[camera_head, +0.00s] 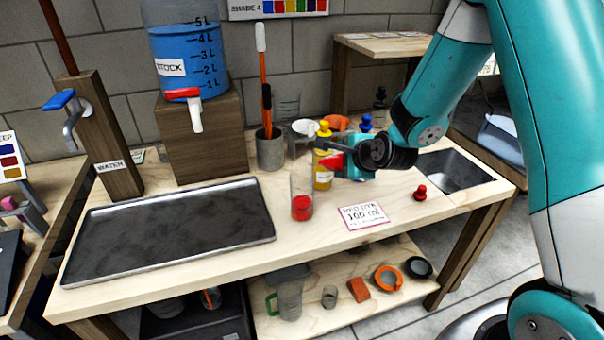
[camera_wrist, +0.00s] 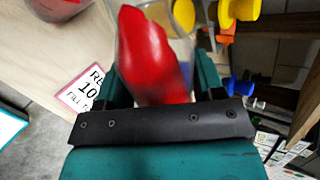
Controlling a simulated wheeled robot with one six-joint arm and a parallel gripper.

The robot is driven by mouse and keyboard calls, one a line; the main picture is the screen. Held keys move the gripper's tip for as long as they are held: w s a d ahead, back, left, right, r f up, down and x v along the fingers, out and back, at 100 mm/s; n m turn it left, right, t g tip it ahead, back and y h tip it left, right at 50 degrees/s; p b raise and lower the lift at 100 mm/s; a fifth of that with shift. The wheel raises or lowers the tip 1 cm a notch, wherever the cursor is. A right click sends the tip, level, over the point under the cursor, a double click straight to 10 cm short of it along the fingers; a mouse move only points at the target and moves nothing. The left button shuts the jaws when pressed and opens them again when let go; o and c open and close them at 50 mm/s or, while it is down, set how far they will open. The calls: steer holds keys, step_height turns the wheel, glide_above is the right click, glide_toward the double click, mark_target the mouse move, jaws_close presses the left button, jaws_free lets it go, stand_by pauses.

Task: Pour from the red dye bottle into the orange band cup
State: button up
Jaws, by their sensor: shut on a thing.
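My gripper (camera_wrist: 155,85) is shut on the red dye bottle (camera_wrist: 145,50), a clear bottle with red liquid lying slanted inside it. In the head view the bottle (camera_head: 330,162) is tilted, its red part beside the yellow bottle and mostly hidden by my gripper (camera_head: 345,160). A clear cup (camera_head: 302,205) with red liquid in its lower part stands upright on the bench, below and left of my gripper. I cannot make out an orange band on it. A red shape (camera_wrist: 58,5), likely this cup, is cut off at the wrist view's top left. No falling stream is clear.
A yellow bottle (camera_head: 323,178) stands close behind the cup. A card reading 100 ml (camera_head: 364,216) and a red stopper (camera_head: 420,192) lie to the right. A dark tray (camera_head: 170,232) fills the left bench. A sink (camera_head: 455,170) is at right.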

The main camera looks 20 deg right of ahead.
steer(key=shift+a+r+n+h+p, duration=0.35)
steer(key=shift+r+p, duration=0.2)
steer(key=shift+p, duration=0.35)
stand_by(0.9)
